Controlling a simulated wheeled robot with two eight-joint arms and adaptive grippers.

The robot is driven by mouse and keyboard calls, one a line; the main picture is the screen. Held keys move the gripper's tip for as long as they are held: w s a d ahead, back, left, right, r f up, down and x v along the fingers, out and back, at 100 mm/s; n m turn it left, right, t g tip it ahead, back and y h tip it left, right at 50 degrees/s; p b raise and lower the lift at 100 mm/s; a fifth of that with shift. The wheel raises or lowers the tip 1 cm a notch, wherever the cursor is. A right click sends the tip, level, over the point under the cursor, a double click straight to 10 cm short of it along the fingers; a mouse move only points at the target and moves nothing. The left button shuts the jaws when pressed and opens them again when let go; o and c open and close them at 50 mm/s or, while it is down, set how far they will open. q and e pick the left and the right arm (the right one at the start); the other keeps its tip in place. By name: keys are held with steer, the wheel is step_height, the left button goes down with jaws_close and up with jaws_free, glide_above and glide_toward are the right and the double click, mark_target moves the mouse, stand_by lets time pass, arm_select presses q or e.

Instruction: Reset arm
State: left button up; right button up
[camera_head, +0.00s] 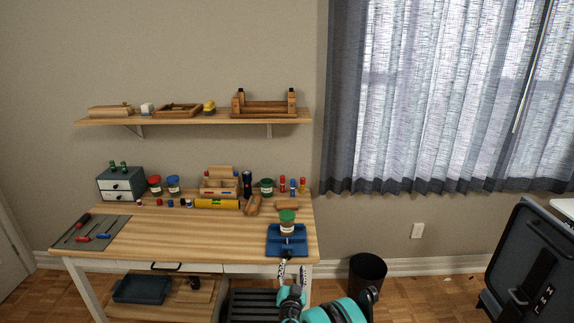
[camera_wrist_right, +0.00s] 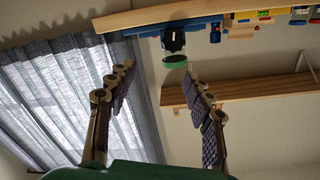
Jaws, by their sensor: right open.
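My right gripper (camera_head: 292,270) is open and empty at the front edge of the desk, just in front of the blue tray (camera_head: 272,247). In the right wrist view, its two fingers (camera_wrist_right: 160,78) are spread well apart with nothing between them. A jar with a green lid (camera_head: 287,217) stands upright on the blue tray. The jar also shows beyond the fingertips in the wrist view (camera_wrist_right: 175,58), where the scene appears upside down. My left gripper is not in view.
The wooden desk (camera_head: 180,240) holds a grey drawer box (camera_head: 121,184), several jars, a yellow level (camera_head: 217,204) and a grey tool mat (camera_head: 110,226). A wall shelf (camera_head: 200,118) is above. A black bin (camera_head: 367,272) stands on the floor to the right. The desk's middle front is clear.

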steer(key=s+d+r+g+h, duration=0.2)
steer(key=d+r, duration=0.6)
steer(key=r, duration=0.2)
steer(key=s+d+r+g+h, duration=0.1)
steer(key=s+d+r+g, duration=0.15)
steer(key=s+d, duration=0.2)
steer(key=s+d+r+g, duration=0.1)
steer(key=s+d+r, duration=0.3)
steer(key=s, duration=0.2)
steer(key=s+f+n+g+y, duration=0.2)
steer(key=s, duration=1.2)
steer(key=s+f+n+g+y, duration=0.2)
steer(key=s+g, duration=0.1)
steer(key=s, duration=1.1)
steer(key=shift+s+a+n, duration=0.25)
steer(key=shift+a+n, duration=0.05)
steer(key=shift+n, duration=0.1)
